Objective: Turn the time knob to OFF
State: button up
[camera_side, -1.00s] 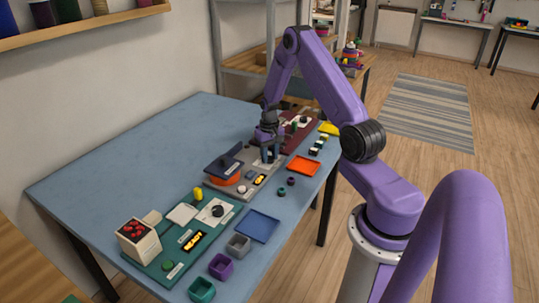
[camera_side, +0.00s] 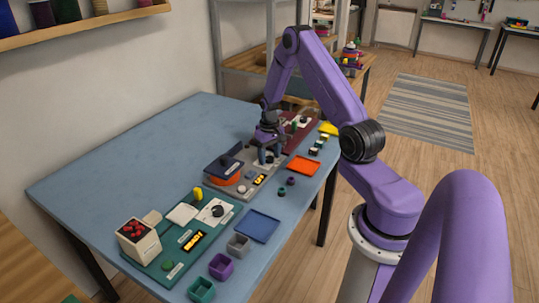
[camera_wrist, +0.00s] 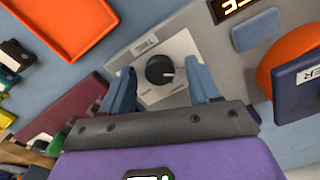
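The time knob (camera_wrist: 160,70) is a round black dial on a pale square plate (camera_wrist: 184,44) of the grey panel (camera_wrist: 124,58). Its white pointer mark faces right in the wrist view. The scale marks are too small to read. My gripper (camera_wrist: 160,68) is open, with one blue finger on each side of the knob and a visible gap on both sides. In the side view, my gripper (camera_side: 269,156) is low over the right part of the grey panel, and its fingers partly hide the knob area.
A lit display (camera_wrist: 236,8), a blue-grey button (camera_wrist: 256,31), an orange round part (camera_wrist: 290,62) and a dark labelled plate (camera_wrist: 300,88) lie to the right. An orange tray (camera_wrist: 62,28) and a maroon board (camera_wrist: 70,106) lie to the left.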

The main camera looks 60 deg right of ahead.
aim_at(269, 158)
jog(key=shift+r, duration=0.1)
notch_tip(269, 158, up, 17)
jog(key=shift+r, duration=0.15)
dwell(0.6)
